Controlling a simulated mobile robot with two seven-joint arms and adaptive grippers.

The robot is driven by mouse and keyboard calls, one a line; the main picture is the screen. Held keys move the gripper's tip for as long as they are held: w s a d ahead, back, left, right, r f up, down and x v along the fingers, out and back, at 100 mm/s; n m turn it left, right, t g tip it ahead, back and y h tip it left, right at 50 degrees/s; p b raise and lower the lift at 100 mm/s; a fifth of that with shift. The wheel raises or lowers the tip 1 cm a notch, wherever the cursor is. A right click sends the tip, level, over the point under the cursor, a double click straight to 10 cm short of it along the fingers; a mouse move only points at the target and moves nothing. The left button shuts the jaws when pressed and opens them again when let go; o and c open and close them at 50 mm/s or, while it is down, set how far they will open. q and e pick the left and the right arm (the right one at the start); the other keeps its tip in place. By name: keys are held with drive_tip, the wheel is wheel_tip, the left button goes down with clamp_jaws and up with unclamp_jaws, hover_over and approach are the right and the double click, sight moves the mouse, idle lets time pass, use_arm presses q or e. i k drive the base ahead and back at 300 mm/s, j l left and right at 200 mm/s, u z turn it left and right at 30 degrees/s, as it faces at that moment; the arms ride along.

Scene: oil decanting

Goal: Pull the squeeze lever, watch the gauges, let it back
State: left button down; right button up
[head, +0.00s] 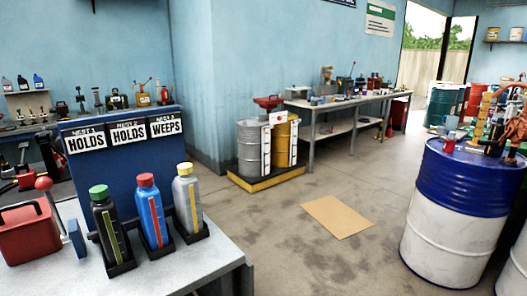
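Three capped bottles stand in dark nests on the grey bench at lower left: a black one with a green cap (104,222), a blue one with a red cap (150,212) and a grey one with a yellow cap (187,200). Each has a coloured strip down its front, possibly a gauge. A red ball knob (43,184) sits on an upright rod left of the bottles, possibly the squeeze lever. A blue pad (77,238) stands between it and the black bottle. Signs on the blue board (122,164) read HOLDS, HOLDS and WEEPS. Neither gripper shows clearly.
A red can (28,234) stands at the bench's left end. A blue-and-white drum (455,215) with tools on top stands at right. Grey and yellow drums (250,147) stand by the wall. Cardboard (337,216) lies on the otherwise open floor.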

sight(44, 183)
drive_tip(key=u, duration=1.4)
drive_tip(key=i, duration=0.1)
